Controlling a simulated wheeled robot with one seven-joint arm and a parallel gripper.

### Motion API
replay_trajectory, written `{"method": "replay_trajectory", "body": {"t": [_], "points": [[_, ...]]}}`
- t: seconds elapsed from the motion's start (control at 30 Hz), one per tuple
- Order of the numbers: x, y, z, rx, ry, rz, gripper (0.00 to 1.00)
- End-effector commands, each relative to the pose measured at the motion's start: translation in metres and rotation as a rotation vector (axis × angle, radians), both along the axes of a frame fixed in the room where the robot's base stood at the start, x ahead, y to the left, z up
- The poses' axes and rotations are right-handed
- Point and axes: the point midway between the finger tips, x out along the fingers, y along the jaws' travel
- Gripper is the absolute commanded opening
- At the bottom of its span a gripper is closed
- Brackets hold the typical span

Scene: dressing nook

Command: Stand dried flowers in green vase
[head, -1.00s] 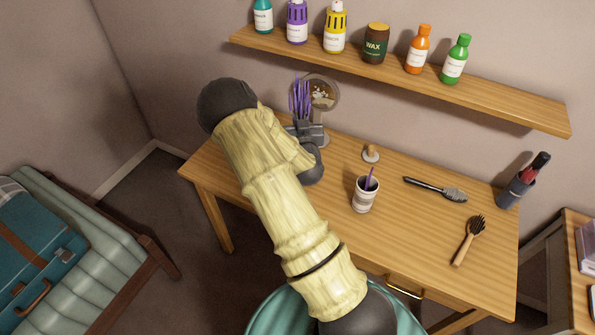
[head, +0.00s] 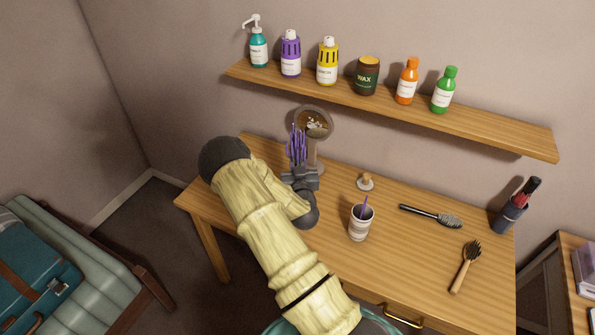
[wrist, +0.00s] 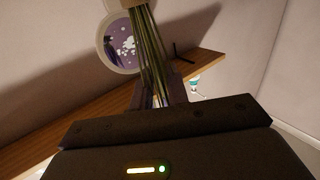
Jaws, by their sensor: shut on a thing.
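The dried flowers (head: 297,148) are a bunch of thin purple spikes standing roughly upright in my gripper (head: 301,178). My gripper is shut on them over the back left part of the desk, in front of the round mirror. In the wrist view the greenish stems (wrist: 152,60) run up from between the jaws. Their lower ends are hidden in the head view. I see no vase that is clearly green in either view.
The desk (head: 400,265) holds a striped cup (head: 359,228) with a purple stick, a small knobbed item (head: 365,183), two brushes and a dark holder (head: 509,214). The round mirror (head: 328,124) stands behind my gripper. A shelf (head: 450,123) with several bottles overhangs the back.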

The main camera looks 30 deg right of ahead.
Motion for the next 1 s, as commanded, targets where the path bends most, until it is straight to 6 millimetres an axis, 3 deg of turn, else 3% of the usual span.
{"method": "replay_trajectory", "body": {"t": [0.23, 0.6, 1.0], "points": [[0.000, 0.000, -0.003, 0.000, 0.001, 0.000, 0.00], [-0.001, 0.000, -0.041, 0.000, 0.001, 0.000, 0.00], [-0.001, 0.000, -0.046, 0.001, 0.001, -0.001, 0.00]]}}
